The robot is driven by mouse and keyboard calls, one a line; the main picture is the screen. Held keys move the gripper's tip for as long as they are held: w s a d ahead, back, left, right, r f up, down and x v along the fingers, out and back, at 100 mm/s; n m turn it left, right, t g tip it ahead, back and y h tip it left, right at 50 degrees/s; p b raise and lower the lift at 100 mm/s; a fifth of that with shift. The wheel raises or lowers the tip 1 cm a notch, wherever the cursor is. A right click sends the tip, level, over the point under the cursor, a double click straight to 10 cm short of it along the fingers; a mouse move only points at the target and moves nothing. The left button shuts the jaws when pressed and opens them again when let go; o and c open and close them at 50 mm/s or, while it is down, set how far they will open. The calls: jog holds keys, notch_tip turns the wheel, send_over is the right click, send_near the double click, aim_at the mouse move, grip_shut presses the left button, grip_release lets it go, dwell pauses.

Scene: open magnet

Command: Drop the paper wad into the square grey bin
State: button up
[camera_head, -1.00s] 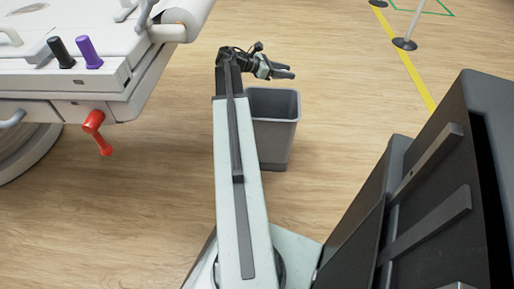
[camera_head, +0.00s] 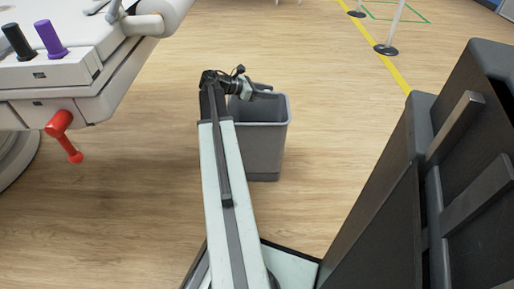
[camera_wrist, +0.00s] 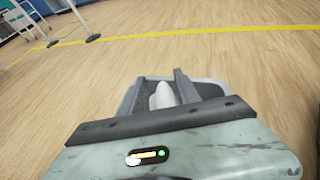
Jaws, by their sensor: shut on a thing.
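The square grey bin (camera_head: 262,155) stands on the wooden floor just beyond my arm in the head view. My gripper (camera_head: 264,90) is over the bin's opening, near its upper left rim. In the wrist view my gripper (camera_wrist: 172,84) is shut on a white paper wad (camera_wrist: 163,96), held between the two dark fingers. The bin's rim (camera_wrist: 213,84) shows around and behind the fingers there. The wad cannot be made out in the head view.
A white bed-like machine (camera_head: 75,75) with a red lever (camera_head: 63,135) stands at the left. A dark panelled block, possibly mine, fills the right side. Barrier posts (camera_head: 387,48) and a yellow floor line (camera_head: 392,72) lie farther back. Floor around the bin is clear.

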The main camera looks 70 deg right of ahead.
jog(key=o, duration=1.4)
jog(key=shift+c, duration=0.2)
jog(key=p+v, duration=0.3)
jog(key=v, duration=0.4)
jog(key=shift+w+a, duration=0.25)
jog(key=shift+r, duration=0.1)
jog(key=shift+s, duration=0.1)
